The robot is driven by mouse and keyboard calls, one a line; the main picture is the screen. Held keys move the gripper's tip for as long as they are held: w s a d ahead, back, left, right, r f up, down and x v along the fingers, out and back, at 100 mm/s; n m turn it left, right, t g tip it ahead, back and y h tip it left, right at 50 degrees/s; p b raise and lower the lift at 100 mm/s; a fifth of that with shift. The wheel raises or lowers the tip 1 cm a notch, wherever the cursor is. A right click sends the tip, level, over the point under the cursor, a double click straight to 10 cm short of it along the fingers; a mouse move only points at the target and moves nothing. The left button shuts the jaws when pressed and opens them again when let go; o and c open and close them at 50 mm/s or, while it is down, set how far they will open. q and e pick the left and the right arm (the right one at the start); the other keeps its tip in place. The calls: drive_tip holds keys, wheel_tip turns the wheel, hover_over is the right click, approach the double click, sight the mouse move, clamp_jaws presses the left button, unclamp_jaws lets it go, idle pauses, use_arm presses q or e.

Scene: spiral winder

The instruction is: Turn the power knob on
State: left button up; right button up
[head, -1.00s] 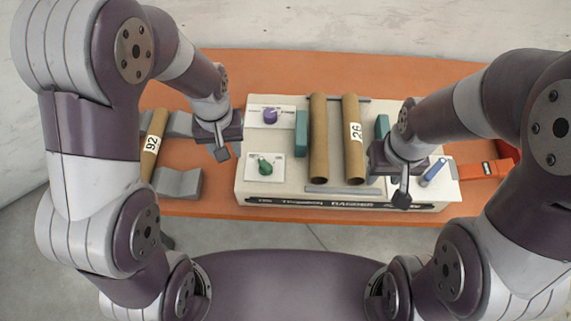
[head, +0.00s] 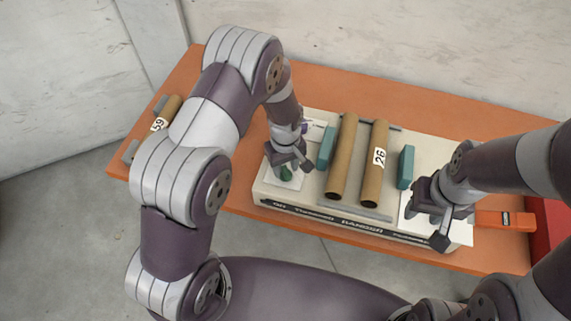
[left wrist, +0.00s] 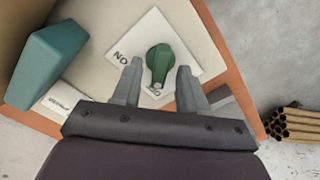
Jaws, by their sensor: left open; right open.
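The green power knob (head: 286,173) sits on a white plate at the left front of the cream machine (head: 262,191). In the left wrist view the green knob (left wrist: 159,60) stands up from its plate, which has ON lettering (left wrist: 121,58) beside it. My left gripper (head: 289,165) is over the knob, partly hiding it in the head view. In the left wrist view my left gripper (left wrist: 158,76) is open, with one fingertip on each side of the knob and gaps showing. My right gripper (head: 440,222) is open and empty over the machine's right front corner.
Two cardboard tubes (head: 343,155) lie side by side on the machine, between teal blocks (head: 406,167). A purple knob (head: 305,127) is partly hidden behind my left gripper. Another tube (head: 165,113) lies at the orange table's left end. A red-orange bar (head: 505,221) is at right.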

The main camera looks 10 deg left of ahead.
use_arm(q)
drive_tip(key=shift+a+f, duration=0.1)
drive_tip(key=shift+f, duration=0.3)
clamp_jaws()
